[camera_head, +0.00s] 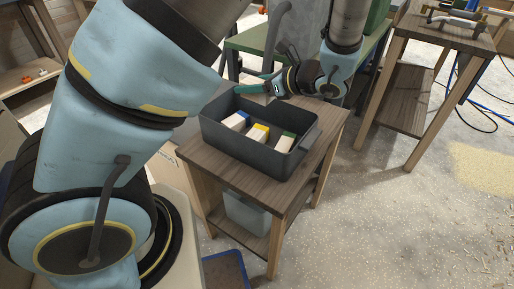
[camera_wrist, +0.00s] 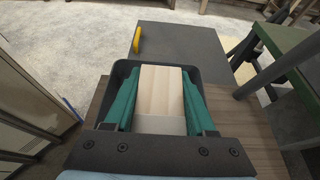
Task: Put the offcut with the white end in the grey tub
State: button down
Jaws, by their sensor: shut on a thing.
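The grey tub (camera_head: 262,152) stands on a small wooden table. In it lie pale offcuts with a blue end (camera_head: 242,115), a yellow end (camera_head: 261,129) and a green end (camera_head: 288,135). My gripper (camera_head: 252,88) is by the tub's far rim in the head view. In the wrist view its green fingers (camera_wrist: 160,100) are shut on a pale wooden offcut (camera_wrist: 160,88), whose near end is whitish (camera_wrist: 160,125). A dark rim, likely the tub's (camera_wrist: 120,70), shows behind the offcut. The head view does not show the held offcut clearly, nor whether it touches the tub.
The wooden table (camera_head: 315,150) has a narrow bare margin around the tub. Another wooden table (camera_head: 440,35) with tools stands at the right. A green-topped bench (camera_head: 250,40) is behind. Open floor lies to the right.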

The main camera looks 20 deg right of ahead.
jog(key=shift+f, duration=0.3)
notch_tip(320, 180, down, 9)
jog(key=shift+f+b, duration=0.2)
jog(key=shift+b, duration=0.1)
jog(key=shift+f, duration=0.1)
jog(key=shift+f, duration=0.35)
jog(key=shift+c, duration=1.1)
grip_release()
